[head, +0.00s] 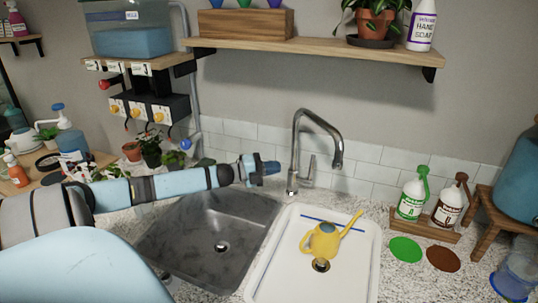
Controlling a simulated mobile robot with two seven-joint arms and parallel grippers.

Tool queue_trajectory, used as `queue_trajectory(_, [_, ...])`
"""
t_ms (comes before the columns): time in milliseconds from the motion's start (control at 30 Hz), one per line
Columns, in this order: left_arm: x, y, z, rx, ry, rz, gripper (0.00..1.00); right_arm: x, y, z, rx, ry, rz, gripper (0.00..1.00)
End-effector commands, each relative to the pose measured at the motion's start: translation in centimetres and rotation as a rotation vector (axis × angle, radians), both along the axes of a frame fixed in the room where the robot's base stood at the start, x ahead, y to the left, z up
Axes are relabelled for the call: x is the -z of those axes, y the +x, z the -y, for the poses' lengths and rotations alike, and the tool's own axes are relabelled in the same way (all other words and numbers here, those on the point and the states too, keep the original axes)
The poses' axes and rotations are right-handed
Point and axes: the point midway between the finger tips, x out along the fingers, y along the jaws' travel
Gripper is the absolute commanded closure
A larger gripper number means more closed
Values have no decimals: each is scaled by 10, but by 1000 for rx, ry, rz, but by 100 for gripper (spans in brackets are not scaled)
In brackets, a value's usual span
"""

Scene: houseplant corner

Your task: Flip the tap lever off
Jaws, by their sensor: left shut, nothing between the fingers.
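The grey metal tap (297,147) stands behind the sinks, its curved spout bending over to the right. Its small lever (311,168) sticks up at the right side of the tap's base. I see no water stream under the spout. My left gripper (275,168) is shut and empty, a little left of the tap post and apparently apart from it. The lever is on the far side of the post from it. My right gripper is not in view.
A yellow watering can (322,241) sits in the white basin (269,277), right of the dark sink (190,238). Two pump bottles, green-labelled (411,200) and brown-labelled (447,207), stand at the right. A wooden shelf (320,52) hangs above the tap.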

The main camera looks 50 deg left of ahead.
Motion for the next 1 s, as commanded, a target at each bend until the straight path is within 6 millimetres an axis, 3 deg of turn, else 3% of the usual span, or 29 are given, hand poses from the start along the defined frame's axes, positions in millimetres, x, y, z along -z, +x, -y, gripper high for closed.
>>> queue_trajectory(233, [0, -11, -6, 0, -1, 0, 100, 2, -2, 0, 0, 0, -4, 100])
queue_trajectory(867, [-1, -12, -6, 0, 0, 0, 100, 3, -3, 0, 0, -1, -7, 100])
queue_trajectory(1000, [-19, -12, -6, 0, 0, 1, 100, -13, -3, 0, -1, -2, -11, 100])
